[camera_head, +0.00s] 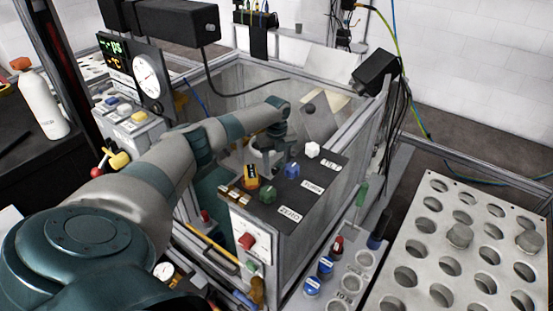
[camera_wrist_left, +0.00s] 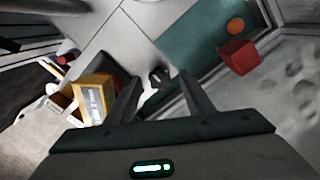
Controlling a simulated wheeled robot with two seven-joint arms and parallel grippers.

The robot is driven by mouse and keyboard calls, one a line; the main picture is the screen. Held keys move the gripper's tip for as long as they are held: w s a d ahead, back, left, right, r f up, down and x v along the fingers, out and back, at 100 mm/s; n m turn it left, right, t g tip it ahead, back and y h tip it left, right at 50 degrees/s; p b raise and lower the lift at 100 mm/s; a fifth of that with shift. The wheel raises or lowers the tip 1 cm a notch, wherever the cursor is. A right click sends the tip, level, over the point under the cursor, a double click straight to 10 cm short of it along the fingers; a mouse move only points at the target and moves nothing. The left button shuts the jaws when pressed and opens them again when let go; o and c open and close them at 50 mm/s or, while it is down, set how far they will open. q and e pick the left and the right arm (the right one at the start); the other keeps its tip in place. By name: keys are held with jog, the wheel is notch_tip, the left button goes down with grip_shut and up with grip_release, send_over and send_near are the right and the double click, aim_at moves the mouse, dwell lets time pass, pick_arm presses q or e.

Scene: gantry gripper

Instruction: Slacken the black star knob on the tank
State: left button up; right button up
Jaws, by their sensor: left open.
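A small black knob (camera_wrist_left: 159,76), which looks like the star knob, sits on a pale surface in the left wrist view. It lies between and just beyond the tips of my left gripper (camera_wrist_left: 158,82). The fingers are apart, one on each side of it in the picture; I cannot tell whether they touch it. In the head view my left gripper (camera_head: 271,157) is over the open tank (camera_head: 232,78), just behind the dark control panel (camera_head: 300,192). The black knob is hidden there by my arm and gripper. My right gripper is not in view.
Blue (camera_head: 291,171) and white (camera_head: 312,149) knobs stand on the panel. A perforated rack (camera_head: 460,270) is at right. A white bottle (camera_head: 42,103) is at left.

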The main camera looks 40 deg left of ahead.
pick_arm(q)
jog(key=c, duration=1)
jog(key=shift+c, duration=0.2)
